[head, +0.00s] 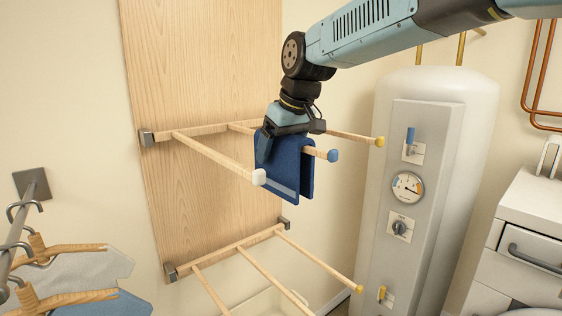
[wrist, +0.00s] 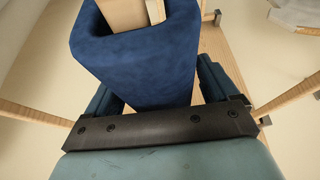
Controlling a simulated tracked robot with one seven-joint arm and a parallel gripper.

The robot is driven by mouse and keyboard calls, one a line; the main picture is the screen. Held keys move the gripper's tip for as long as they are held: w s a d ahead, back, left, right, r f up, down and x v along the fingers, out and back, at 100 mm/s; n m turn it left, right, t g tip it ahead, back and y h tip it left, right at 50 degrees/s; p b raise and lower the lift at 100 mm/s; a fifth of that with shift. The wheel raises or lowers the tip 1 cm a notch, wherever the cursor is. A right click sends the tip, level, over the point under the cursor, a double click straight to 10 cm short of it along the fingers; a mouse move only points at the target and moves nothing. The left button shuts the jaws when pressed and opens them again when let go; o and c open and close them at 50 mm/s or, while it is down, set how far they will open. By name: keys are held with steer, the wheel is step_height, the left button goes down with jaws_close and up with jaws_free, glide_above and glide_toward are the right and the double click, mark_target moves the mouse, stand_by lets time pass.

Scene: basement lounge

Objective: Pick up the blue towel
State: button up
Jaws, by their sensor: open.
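The blue towel (head: 280,182) hangs folded over the middle upper wooden peg with a blue tip (head: 333,155). It has a pale stripe near its lower edge. My gripper (head: 284,146) is over the top of the towel, pointing down. In the wrist view the towel (wrist: 140,62) lies between the two fingers of my open gripper (wrist: 158,85). The fingers stand on either side of it, and the wooden peg shows through its fold. Whether the fingers touch the cloth cannot be told.
A white-tipped peg (head: 258,177) and a yellow-tipped peg (head: 379,141) flank the towel. A lower row of pegs (head: 320,267) juts out below. A white boiler (head: 440,88) stands to the right. Hangers (head: 65,252) hang on a rail at left.

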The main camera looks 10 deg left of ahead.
steer(key=shift+f, duration=0.2)
stand_by(0.3)
steer(key=c, duration=1.2)
